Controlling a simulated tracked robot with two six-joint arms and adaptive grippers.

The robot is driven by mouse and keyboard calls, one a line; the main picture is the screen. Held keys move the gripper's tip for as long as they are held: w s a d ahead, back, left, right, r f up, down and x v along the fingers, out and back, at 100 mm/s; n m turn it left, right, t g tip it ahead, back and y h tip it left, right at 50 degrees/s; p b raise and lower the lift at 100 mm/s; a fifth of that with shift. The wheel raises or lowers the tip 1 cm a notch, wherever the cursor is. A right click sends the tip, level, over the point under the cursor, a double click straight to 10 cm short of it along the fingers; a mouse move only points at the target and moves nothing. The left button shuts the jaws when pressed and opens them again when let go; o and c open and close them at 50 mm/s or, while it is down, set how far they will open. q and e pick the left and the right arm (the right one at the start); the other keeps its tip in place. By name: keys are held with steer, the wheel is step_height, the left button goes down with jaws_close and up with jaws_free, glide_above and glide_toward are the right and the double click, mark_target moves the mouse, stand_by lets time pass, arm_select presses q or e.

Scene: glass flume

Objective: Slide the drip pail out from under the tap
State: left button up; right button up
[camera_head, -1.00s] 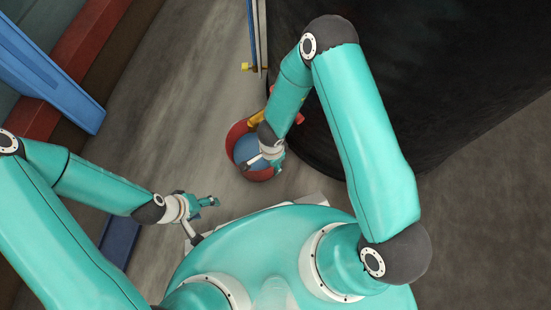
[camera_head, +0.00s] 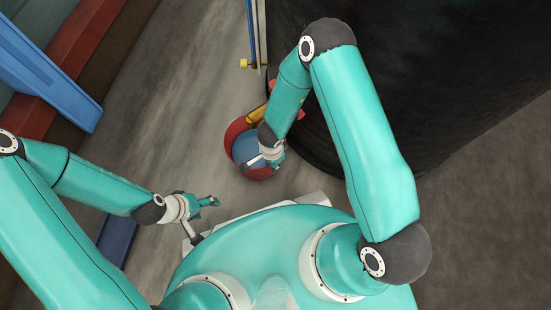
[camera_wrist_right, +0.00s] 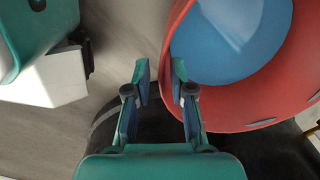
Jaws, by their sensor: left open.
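The drip pail (camera_head: 235,131) is red with a blue inside and stands on the floor beside a big black tank. Part of it is hidden behind my right arm. The tap seems to be the yellow piece (camera_head: 257,115) with red at its side, above the pail's far edge and partly covered by my arm. My right gripper (camera_head: 276,160) is over the pail's near right side. In the right wrist view its fingers (camera_wrist_right: 161,82) are apart, one outside the pail's red rim (camera_wrist_right: 183,35) and one overlapping it. My left gripper (camera_head: 210,202) is open and empty, left of the pail.
The black tank (camera_head: 440,60) fills the upper right, close to the pail. A blue beam (camera_head: 45,80) and red ledge (camera_head: 75,45) lie at upper left. A yellow-tipped fitting (camera_head: 245,63) stands beyond the pail. Grey floor left of the pail is clear.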

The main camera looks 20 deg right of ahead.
steer(key=shift+s, duration=0.15)
steer(key=shift+c, duration=1.2)
jaws_close()
steer(key=shift+s, duration=0.1)
